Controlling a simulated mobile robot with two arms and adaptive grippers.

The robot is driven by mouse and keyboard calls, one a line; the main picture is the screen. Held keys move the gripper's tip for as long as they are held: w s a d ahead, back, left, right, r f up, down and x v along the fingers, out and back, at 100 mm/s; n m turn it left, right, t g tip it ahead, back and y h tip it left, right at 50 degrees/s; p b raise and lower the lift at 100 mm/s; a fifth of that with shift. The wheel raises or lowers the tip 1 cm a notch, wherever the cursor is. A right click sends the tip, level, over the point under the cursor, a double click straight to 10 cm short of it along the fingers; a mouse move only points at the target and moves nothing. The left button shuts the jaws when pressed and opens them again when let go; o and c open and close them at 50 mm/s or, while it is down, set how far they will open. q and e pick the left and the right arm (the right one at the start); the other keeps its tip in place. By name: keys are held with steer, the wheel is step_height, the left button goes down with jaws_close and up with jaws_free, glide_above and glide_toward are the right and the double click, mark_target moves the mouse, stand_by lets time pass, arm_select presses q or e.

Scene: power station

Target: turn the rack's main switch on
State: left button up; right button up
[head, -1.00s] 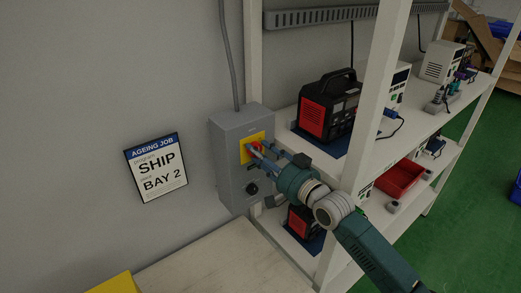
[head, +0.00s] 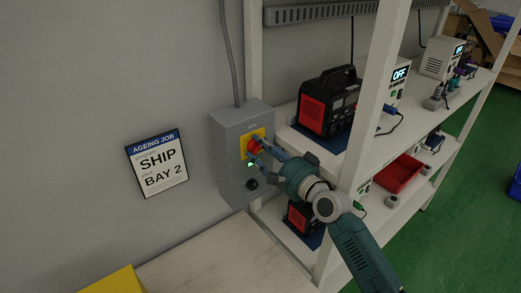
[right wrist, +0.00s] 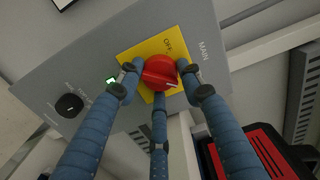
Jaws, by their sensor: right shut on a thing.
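The main switch is a red rotary knob (head: 252,147) on a yellow plate (head: 243,141) on the front of a grey box on the wall. My right gripper (head: 261,152) has its blue fingers shut around the knob. In the right wrist view the fingertips (right wrist: 161,76) touch the sides of the red knob (right wrist: 158,70), and the yellow plate (right wrist: 133,54) reads OFF, beside the word MAIN. A green lamp (head: 251,165) below the plate is lit. A black knob (head: 252,186) sits lower on the box. My left gripper is not in view.
The white rack (head: 371,113) stands right of the box and carries a black and red unit (head: 329,104), a meter with a lit OFF display (head: 400,75) and a red bin (head: 399,174). A pale bench top (head: 205,262) lies below; a sign (head: 157,163) hangs left.

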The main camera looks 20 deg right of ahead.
steer(key=shift+w+d+r+m, duration=0.1)
steer(key=shift+d+r+m, duration=0.15)
steer(key=shift+r+m, duration=0.15)
steer(key=o, duration=0.9)
steer(key=shift+o, duration=1.1)
steer(key=shift+d+f, duration=0.1)
steer(key=shift+f, duration=0.2)
steer(key=shift+s+f, duration=0.1)
steer(key=shift+s, duration=0.15)
steer(key=v, duration=1.1)
steer(key=shift+s, duration=0.2)
steer(key=shift+d, duration=0.1)
